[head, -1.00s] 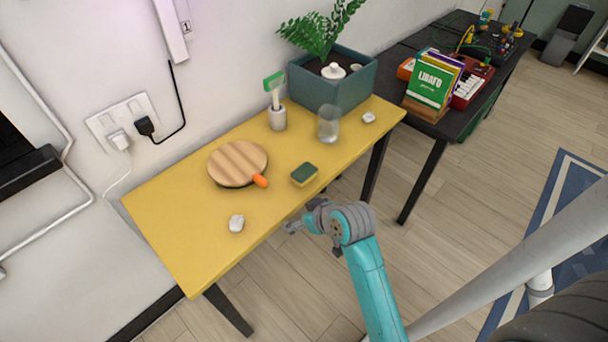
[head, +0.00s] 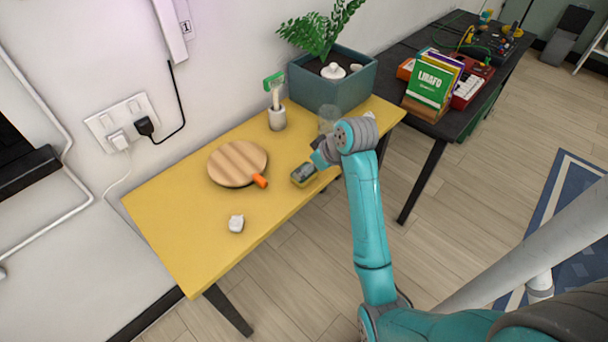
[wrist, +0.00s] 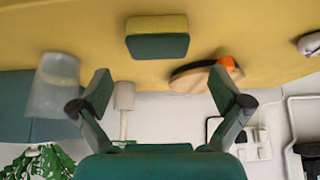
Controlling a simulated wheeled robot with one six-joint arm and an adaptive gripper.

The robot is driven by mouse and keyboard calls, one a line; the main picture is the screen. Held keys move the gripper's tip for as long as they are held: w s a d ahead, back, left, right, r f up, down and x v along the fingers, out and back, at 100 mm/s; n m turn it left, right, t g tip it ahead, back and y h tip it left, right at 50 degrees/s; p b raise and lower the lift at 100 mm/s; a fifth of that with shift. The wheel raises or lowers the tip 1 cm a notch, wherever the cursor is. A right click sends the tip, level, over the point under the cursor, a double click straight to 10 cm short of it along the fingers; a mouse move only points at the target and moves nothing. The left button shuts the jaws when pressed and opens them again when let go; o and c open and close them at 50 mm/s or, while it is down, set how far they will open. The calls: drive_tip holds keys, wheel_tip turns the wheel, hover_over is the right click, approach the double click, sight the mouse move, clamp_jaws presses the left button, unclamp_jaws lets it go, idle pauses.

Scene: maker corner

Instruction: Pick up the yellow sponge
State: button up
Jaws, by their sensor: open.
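The yellow sponge (head: 302,177) with a dark green top lies on the yellow table (head: 185,240) near its front edge. In the wrist view the sponge (wrist: 157,37) shows its green face and yellow side, roughly centred between the fingers but beyond their tips. My gripper (wrist: 163,92) is open and empty, its two fingers spread apart. In the head view my gripper (head: 320,158) is at the right of the sponge, partly hidden by my wrist. I cannot tell its exact height over the table.
A clear glass (head: 328,116) stands behind my gripper, partly hidden. A brush in a holder (head: 277,118) and a planter (head: 318,92) are behind. A white lump (head: 236,223) lies front left.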

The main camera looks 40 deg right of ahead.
drive_tip(key=shift+x, duration=3.05)
drive_tip(key=shift+s+d+f, duration=0.1)
drive_tip(key=shift+s, duration=0.05)
drive_tip(key=c, duration=0.6)
